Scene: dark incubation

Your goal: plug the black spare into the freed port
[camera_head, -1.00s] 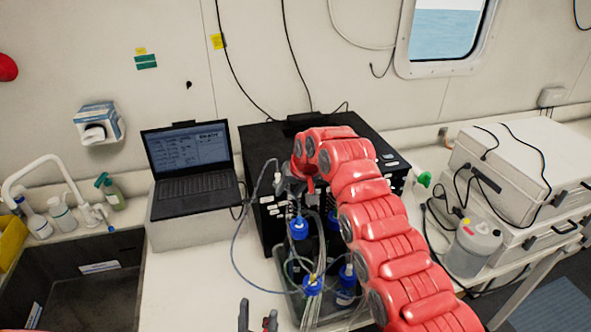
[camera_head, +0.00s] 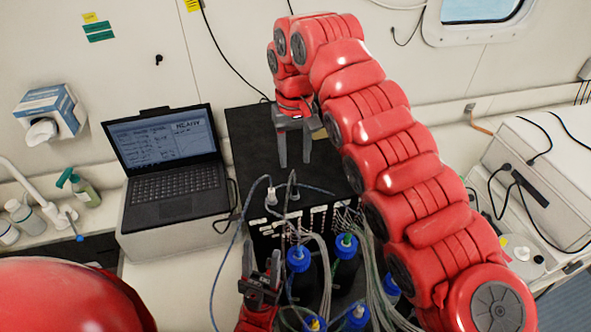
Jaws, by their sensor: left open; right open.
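The black box (camera_head: 252,135) stands on the counter, with a row of ports and plugged leads (camera_head: 308,218) on its front. I cannot make out which lead is the black spare or which port is free. My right gripper (camera_head: 295,150) is open and empty above the box top, fingers pointing down. My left gripper (camera_head: 262,262) is open in front of the box, left of the blue-capped bottles, fingers pointing up. Nothing shows clearly between its fingers.
Several blue-capped bottles (camera_head: 298,262) with bundled tubes crowd the space before the box. A laptop (camera_head: 165,155) stands at its left. A pale case (camera_head: 540,165) is at the right. A loose cable loops down between laptop and box.

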